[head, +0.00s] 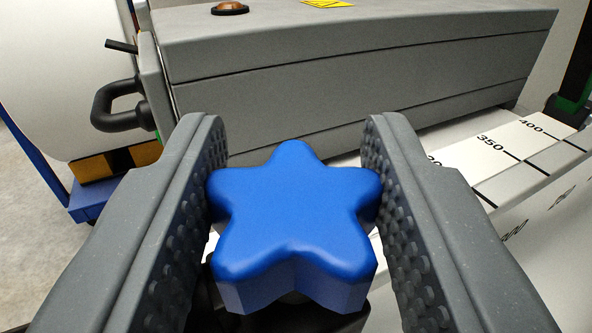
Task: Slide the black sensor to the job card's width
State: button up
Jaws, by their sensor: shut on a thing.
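My gripper (292,182) is shut on a blue star-shaped knob (290,215), with a ribbed pad against each side of it. A black body (372,314) shows only in part beneath the knob, mostly hidden by the knob and my fingers; it may be the black sensor. A white scale (470,153) runs to the right behind my right finger, with 350 and 400 readable and a partly hidden number to their left. I cannot tell where the black body sits on the scale. No job card is in view.
A long grey housing (350,70) stands behind the knob, with a brown button (230,8) on top and a black handle (118,105) at its left end. A green and black part (568,108) stands beyond 400. A blue cart (88,205) is at the left.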

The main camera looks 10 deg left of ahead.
jog(key=shift+r, duration=0.15)
jog(key=o, duration=1)
jog(key=p+v, duration=0.1)
jog(key=v, duration=1.2)
jog(key=shift+s+p, duration=0.4)
